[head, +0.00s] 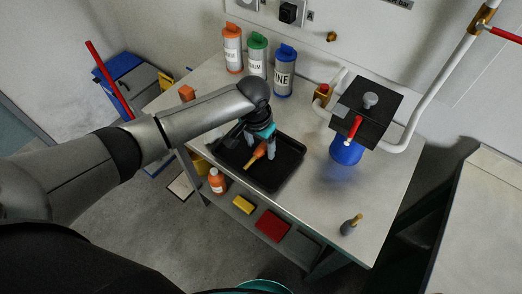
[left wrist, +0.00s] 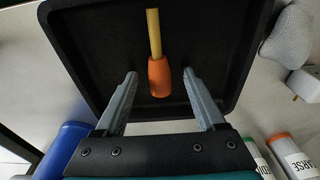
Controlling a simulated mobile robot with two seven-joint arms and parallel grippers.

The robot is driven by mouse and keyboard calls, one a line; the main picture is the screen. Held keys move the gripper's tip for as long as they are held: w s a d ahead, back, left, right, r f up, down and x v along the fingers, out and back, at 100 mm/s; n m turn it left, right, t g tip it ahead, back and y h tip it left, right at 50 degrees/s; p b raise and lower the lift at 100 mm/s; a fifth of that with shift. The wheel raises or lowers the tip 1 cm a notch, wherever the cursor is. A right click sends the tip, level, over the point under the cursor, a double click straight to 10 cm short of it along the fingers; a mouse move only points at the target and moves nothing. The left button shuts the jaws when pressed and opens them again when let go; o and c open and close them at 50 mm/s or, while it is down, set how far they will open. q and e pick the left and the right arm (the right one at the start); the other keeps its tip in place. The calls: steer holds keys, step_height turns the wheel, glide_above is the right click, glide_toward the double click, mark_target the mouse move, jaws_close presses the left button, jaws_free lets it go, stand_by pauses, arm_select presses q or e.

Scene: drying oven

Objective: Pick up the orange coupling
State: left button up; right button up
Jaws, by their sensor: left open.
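The orange coupling (head: 259,151) lies in the black tray (head: 287,178) on the table. A thin yellow-brown rod extends from one end of it. In the left wrist view the orange coupling (left wrist: 159,78) shows between the two finger tips, with clear gaps on both sides. My left gripper (head: 261,147) is open and points down over the tray at the coupling. In the left wrist view the open fingers of my left gripper (left wrist: 160,75) hold nothing. The height between the finger tips and the coupling is hard to tell. My right gripper is not in view.
Orange, green and blue labelled bottles (head: 257,57) stand at the back. A blue vessel (head: 346,148) under a dark plate and white pipes stand to the right. A small brush-like item (head: 351,224) is at the front right. The table right of the tray is clear.

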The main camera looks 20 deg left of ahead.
arm_select(q)
jaws_close()
stand_by(0.6)
